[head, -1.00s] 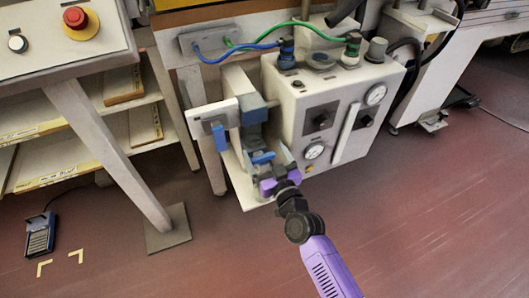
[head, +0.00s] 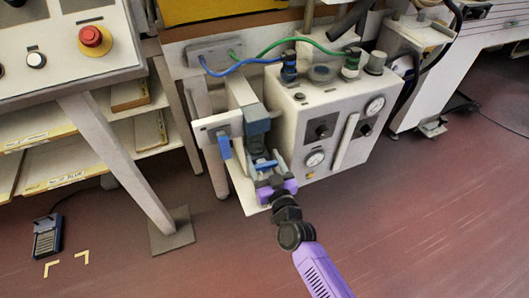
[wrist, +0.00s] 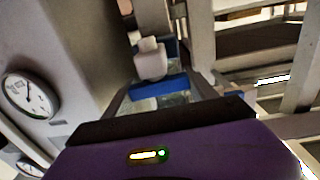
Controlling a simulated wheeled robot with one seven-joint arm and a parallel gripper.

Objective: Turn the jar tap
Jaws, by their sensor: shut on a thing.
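The jar tap (head: 265,165) shows as a small blue bar low on the front of the white machine, under a blue-grey block (head: 257,121). My gripper (head: 268,171), purple with grey fingers, reaches it from below and in front, its fingers on either side of the blue bar. In the wrist view the blue bar (wrist: 160,86) lies across between the fingers, with a pale rounded knob (wrist: 150,60) just beyond it. My gripper is shut on the bar. The fingers and purple body hide part of the tap, and the jar itself is not clear.
The white machine (head: 296,125) carries gauges (head: 375,107) and blue and green hoses (head: 300,42). A white plate with a blue lever (head: 224,147) stands left of my gripper. A table leg (head: 115,155) and foot pedal (head: 47,237) are further left. The red floor in front is clear.

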